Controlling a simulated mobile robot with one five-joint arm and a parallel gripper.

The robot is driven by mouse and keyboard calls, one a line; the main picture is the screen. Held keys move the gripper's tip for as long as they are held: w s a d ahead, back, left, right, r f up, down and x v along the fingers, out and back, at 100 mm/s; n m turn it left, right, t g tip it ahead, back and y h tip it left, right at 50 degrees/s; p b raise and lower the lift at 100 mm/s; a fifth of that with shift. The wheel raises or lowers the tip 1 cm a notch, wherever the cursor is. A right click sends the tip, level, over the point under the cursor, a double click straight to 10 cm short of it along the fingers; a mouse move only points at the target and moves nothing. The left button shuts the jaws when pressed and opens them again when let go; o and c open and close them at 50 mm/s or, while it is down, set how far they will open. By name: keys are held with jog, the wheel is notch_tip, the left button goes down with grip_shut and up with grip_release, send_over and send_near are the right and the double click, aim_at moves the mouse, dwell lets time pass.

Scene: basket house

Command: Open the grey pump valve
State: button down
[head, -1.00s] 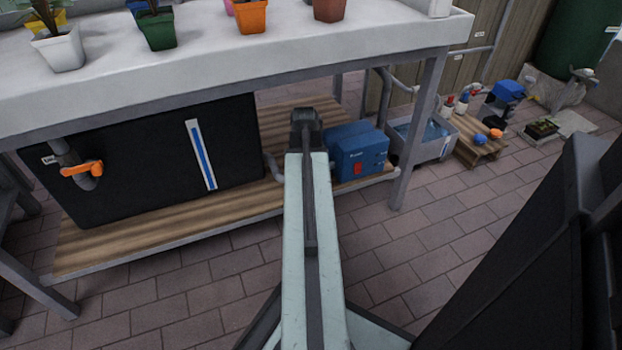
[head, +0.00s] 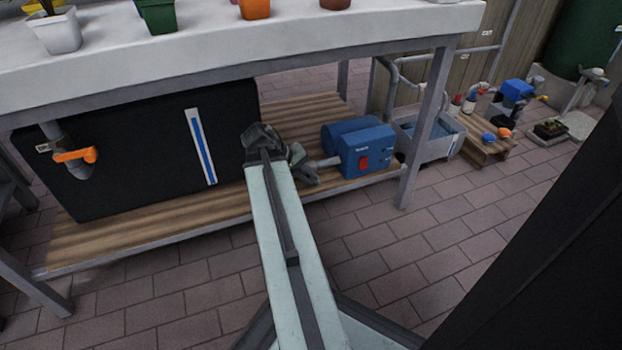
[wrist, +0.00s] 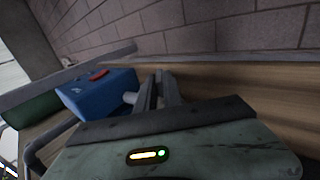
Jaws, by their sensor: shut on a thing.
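The blue pump (head: 365,152) with a red switch sits on the wooden lower shelf under the bench, and a short light grey pipe leaves its left side. My gripper (head: 306,172) is at the left end of that pipe, low beside the pump. In the wrist view my gripper's fingers (wrist: 160,84) are close together at the end of the pipe stub (wrist: 130,98), with the blue pump (wrist: 98,95) to their left. The fingers are shut on the grey pump valve, which is mostly hidden by them and my arm, so its handle angle cannot be told.
A black tank (head: 130,150) with an orange-handled valve (head: 75,156) stands left on the shelf (head: 150,232). The bench top (head: 200,65) overhangs, and a bench leg (head: 424,130) stands right of the pump. A grey water tub (head: 440,150) is behind it. The brick floor in front is clear.

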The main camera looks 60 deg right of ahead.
jog(key=shift+s, duration=0.1)
dwell(0.3)
jog(key=c, duration=1.5)
grip_release()
jog(key=p+v, duration=0.6)
jog(key=v, duration=0.2)
jog(key=shift+f, duration=0.1)
